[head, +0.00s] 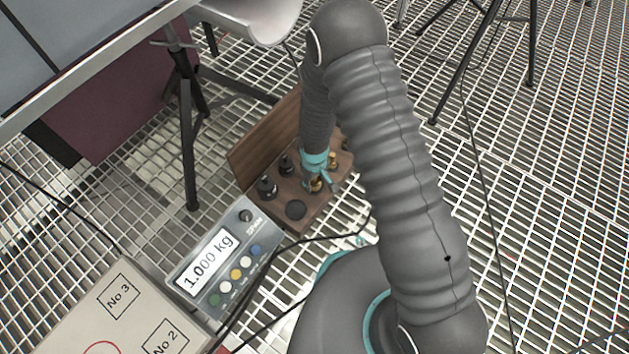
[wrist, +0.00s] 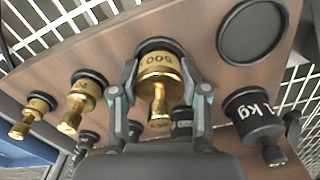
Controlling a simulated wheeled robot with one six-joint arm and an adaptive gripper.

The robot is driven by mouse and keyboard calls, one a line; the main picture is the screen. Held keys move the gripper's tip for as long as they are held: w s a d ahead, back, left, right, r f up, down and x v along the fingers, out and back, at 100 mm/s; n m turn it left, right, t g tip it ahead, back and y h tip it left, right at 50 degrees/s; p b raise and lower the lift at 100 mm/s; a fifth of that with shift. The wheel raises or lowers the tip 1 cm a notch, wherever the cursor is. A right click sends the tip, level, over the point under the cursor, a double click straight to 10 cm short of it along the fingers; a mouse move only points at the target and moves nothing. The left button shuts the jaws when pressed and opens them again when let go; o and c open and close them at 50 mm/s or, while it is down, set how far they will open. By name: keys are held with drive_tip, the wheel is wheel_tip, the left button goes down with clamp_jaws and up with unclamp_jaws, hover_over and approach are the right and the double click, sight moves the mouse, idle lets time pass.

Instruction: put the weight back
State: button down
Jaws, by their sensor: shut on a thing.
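My gripper (head: 318,180) reaches down over the wooden weight box (head: 322,212). It is shut on a brass weight marked 500 (wrist: 158,75), with one finger on each side in the wrist view. The brass weight also shows under the fingers in the head view (head: 316,186). Its base is at or very near a dark round recess in the box; I cannot tell whether it is fully seated. A large round recess (wrist: 253,30) beside it is empty, also in the head view (head: 295,209).
Smaller brass weights (wrist: 80,100) and other black weights (head: 266,187) stand in the box. Its raised wooden lid (head: 268,132) is behind. A scale display (head: 209,262) reads 1.000 kg. A platform (head: 75,310) with labelled squares lies lower left. Cables cross the grating.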

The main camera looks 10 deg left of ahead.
drive_tip(key=shift+f, duration=0.15)
drive_tip(key=c, duration=0.6)
unclamp_jaws()
wheel_tip(320, 180, up, 12)
drive_tip(key=shift+r+p, duration=0.15)
drive_tip(key=shift+p, duration=0.8)
